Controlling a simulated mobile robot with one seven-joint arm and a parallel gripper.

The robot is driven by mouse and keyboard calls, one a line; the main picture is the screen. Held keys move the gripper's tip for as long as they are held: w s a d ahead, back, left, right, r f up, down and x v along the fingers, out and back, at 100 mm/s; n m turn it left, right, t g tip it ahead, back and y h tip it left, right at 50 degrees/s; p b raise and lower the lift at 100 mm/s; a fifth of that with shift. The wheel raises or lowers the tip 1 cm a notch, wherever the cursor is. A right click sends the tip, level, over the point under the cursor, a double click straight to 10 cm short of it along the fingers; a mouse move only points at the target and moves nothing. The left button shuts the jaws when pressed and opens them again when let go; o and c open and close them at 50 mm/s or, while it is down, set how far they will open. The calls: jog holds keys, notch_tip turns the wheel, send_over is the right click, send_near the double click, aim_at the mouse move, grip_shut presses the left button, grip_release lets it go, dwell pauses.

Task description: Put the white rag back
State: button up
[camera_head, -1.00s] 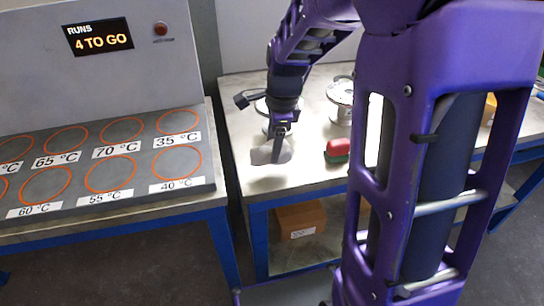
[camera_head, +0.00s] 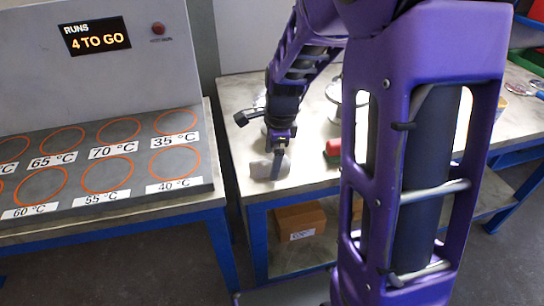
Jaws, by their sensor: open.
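The white rag (camera_head: 260,170), a small pale grey-white lump, lies on the left front part of the work table. My gripper (camera_head: 277,170) points down at the rag's right side, its jaws open. The fingers overlap the rag in this view, and I cannot tell whether they still touch it. The far side of the rag is hidden by the gripper.
A metal flanged vessel (camera_head: 361,98) stands behind. At left is a panel with orange rings and temperature labels (camera_head: 168,186). A cardboard box (camera_head: 300,222) is on the lower shelf.

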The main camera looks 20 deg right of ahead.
jog(key=shift+r, duration=0.1)
notch_tip(320, 180, up, 12)
jog(key=s+d+p, duration=0.1)
jog(key=p, duration=0.1)
jog(key=shift+s, duration=0.35)
jog(key=shift+w+p, duration=0.1)
jog(key=shift+p, duration=0.2)
